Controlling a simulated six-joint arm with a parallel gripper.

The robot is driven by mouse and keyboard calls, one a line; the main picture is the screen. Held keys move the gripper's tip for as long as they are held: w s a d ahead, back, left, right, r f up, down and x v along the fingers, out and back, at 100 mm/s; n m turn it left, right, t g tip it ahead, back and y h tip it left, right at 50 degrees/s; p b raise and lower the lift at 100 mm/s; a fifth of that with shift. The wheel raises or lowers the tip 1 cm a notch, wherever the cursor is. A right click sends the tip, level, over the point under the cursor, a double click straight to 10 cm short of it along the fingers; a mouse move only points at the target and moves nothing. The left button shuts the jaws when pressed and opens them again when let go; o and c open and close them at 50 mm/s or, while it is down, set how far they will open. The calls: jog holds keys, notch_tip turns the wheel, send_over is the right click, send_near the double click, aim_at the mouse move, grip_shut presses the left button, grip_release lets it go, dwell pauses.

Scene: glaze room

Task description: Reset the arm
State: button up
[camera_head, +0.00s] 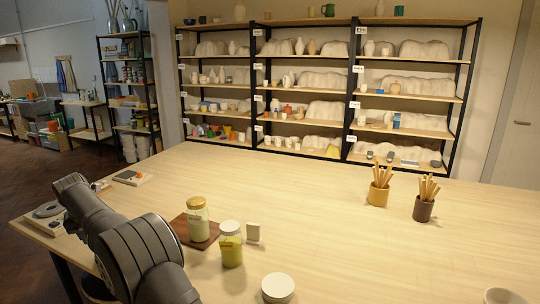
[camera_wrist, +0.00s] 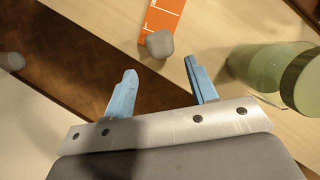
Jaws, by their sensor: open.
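My arm (camera_head: 130,240) reaches across the lower left of the head view, over the left end of the wooden table (camera_head: 330,230). I cannot make out its fingers there. In the wrist view my gripper (camera_wrist: 160,70) shows two blue fingers spread apart, with nothing held between them. A small grey rounded object (camera_wrist: 160,43) lies just beyond the fingertips, over the end of an orange strip with white marks (camera_wrist: 160,14). A green jar (camera_wrist: 258,66) lies at the right of the wrist view, to the right of the right finger and apart from it.
A pale-filled jar (camera_head: 198,222) stands on a brown board (camera_head: 181,226). Two tool cups (camera_head: 378,195) (camera_head: 423,210) stand right. The table's middle is clear; shelves (camera_head: 315,56) stand behind.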

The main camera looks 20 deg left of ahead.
jog(key=x, duration=0.7)
jog(key=shift+f, duration=0.15)
jog(key=shift+w+a+r, duration=0.1)
jog(key=shift+a+r, duration=0.05)
jog(key=shift+r, duration=0.2)
notch_tip(320, 180, up, 14)
jog(key=w+d+r+m+h, duration=0.1)
jog(key=w+d+m, duration=0.3)
jog(key=w+d, duration=1.3)
jog(key=w+d+r+m+t+h, duration=0.1)
jog(key=w+d+r+m, duration=0.1)
jog(key=w+d, duration=1.6)
jog(key=shift+w+d+m+h, duration=0.3)
jog(key=shift+d+m+h, duration=0.1)
jog(key=shift+m, duration=0.5)
